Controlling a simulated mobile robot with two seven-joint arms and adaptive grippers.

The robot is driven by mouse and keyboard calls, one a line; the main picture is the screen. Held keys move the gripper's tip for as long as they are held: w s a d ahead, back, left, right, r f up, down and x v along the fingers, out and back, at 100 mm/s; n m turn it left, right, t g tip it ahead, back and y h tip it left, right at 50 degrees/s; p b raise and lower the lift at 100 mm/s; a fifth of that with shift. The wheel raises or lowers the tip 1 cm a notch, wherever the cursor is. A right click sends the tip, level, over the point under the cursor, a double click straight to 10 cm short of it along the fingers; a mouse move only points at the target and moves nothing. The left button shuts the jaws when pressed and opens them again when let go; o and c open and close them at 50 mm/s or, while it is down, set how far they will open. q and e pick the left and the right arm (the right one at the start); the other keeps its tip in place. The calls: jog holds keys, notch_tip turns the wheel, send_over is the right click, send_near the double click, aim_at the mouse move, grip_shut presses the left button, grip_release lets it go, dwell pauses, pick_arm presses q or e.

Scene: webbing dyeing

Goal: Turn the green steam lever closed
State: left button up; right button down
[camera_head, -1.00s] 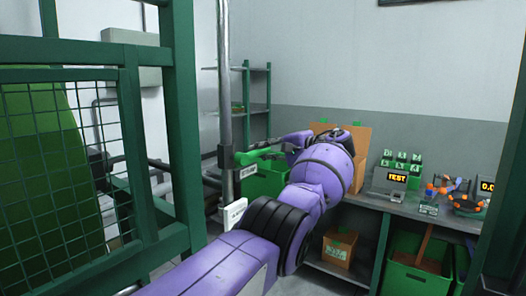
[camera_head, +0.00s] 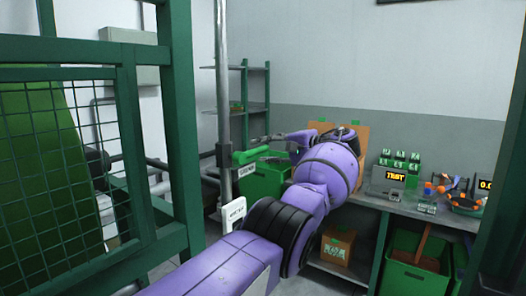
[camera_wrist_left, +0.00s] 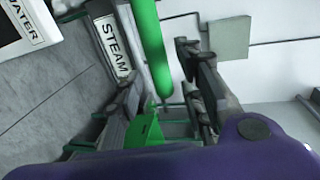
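The green steam lever (camera_head: 252,155) sticks out to the right from a dark clamp on the upright grey pipe, with a small STEAM tag (camera_head: 246,171) below it. My left gripper (camera_head: 270,139) is at the lever's free end, partly hidden by my purple wrist. In the left wrist view, the green lever (camera_wrist_left: 150,45) runs down between the two dark fingers of my left gripper (camera_wrist_left: 160,90). The fingers are apart, with visible gaps beside the lever. The STEAM tag (camera_wrist_left: 112,47) lies left of it. My right gripper is not in view.
A green frame with mesh (camera_head: 180,120) stands close on the left. A white WATER tag (camera_head: 235,212) hangs lower on the pipe. A grey bench (camera_head: 450,218) with small devices stands at right, with green bins (camera_head: 418,272) below. Grey shelves (camera_head: 255,110) stand behind.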

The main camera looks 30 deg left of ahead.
pick_arm(q)
jog(key=v, duration=1)
jog(key=shift+d, duration=0.3)
